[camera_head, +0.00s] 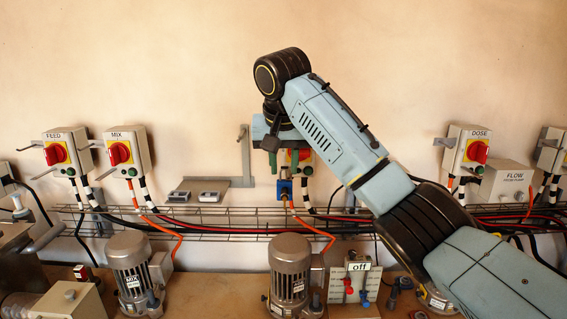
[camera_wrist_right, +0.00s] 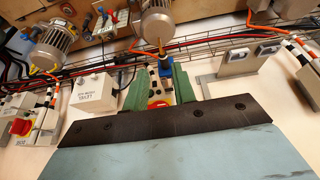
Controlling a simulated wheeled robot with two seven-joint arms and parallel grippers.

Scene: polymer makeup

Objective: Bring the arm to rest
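My right arm comes in from the right in the head view. Its gripper (camera_head: 289,162) is at the wall in front of a middle switch box with a red and yellow knob (camera_head: 303,154), which it partly hides. In the right wrist view the green fingers (camera_wrist_right: 159,88) stand apart, with the red knob (camera_wrist_right: 158,103) showing in the gap. I see nothing held between them; contact with the box cannot be told. A blue part (camera_head: 284,187) sits just below the fingers. My left gripper is not in view.
Switch boxes FEED (camera_head: 68,150), MIX (camera_head: 127,150) and DOSE (camera_head: 467,151) line the wall. A wire cable tray (camera_head: 225,224) runs below. Motors (camera_head: 290,272) and a panel with an "off" sign (camera_head: 358,266) stand on the bench. The upper wall is clear.

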